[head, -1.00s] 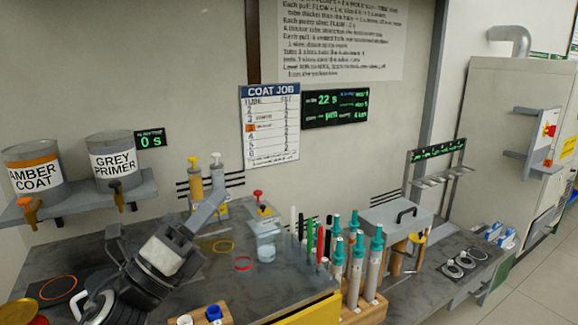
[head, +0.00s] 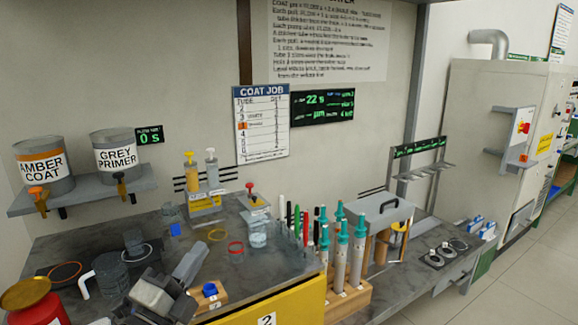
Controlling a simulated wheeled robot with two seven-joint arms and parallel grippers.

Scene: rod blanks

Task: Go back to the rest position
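My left gripper (head: 188,266) is low in the head view at the lower left, over the front of the dark bench (head: 205,262). Its grey fingers point up and to the right, beside a wooden block with a blue-topped piece (head: 209,289). I see nothing held in it, but the angle does not show whether the fingers are apart. My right gripper is not in view.
A wooden rack of teal-capped tubes (head: 350,292) stands at the front centre. Yellow and clear syringes (head: 191,172) stand at the back. A red can (head: 38,300) is at the lower left. The AMBER COAT (head: 43,165) and GREY PRIMER (head: 116,155) pots sit on a shelf.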

